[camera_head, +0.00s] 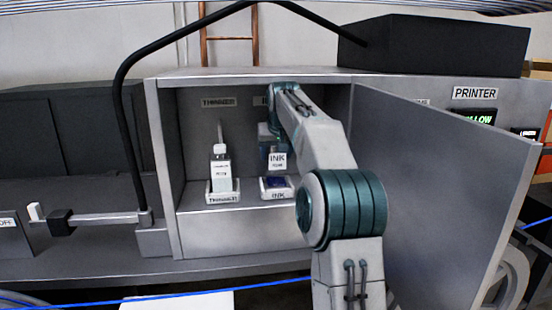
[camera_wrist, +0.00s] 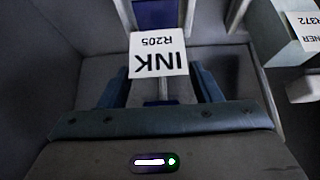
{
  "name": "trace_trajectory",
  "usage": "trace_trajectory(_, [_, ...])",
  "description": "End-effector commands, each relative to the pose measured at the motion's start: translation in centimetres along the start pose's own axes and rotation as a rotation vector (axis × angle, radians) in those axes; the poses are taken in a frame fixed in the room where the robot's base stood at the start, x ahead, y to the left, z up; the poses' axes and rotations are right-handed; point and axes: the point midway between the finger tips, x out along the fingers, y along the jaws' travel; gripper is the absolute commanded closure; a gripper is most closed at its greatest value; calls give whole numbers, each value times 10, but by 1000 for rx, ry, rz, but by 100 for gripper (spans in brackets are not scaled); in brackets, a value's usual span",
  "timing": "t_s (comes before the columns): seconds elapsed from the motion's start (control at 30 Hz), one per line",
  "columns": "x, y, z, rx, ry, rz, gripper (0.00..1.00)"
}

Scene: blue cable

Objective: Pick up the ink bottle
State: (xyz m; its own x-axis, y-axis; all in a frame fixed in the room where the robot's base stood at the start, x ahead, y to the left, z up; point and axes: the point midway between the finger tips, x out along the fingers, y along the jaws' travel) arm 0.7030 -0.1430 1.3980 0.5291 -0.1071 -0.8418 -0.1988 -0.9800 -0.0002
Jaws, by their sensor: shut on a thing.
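The ink bottle shows mainly as its white INK label (camera_head: 278,160) inside the open cabinet, and the label also shows upside down in the wrist view (camera_wrist: 158,53). My gripper (camera_wrist: 160,88) is shut on the bottle, with one finger on each side of it. The rest of the bottle is largely hidden. The bottle appears raised above its white INK holder (camera_head: 277,195), whose dark blue inside shows beneath it. In the head view my gripper (camera_head: 268,140) is partly hidden by my own arm.
A thinner bottle (camera_head: 221,172) stands in its own holder (camera_head: 222,197) to the left, close to the ink bottle. The cabinet's side wall (camera_head: 163,170) and top edge (camera_head: 250,72) enclose the space. The open door (camera_head: 440,180) stands to the right of my arm.

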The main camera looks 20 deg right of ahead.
Motion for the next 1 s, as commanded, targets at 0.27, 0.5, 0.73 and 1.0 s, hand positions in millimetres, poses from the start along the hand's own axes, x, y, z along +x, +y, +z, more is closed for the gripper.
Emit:
trace_trajectory(0.27, [-2,1,13,0,106,2,66])
trace_trajectory(0.5, [-7,0,24,-1,210,1,66])
trace_trajectory(0.73, [-12,0,33,0,309,1,66])
trace_trajectory(1.0, [-64,0,14,0,307,0,66])
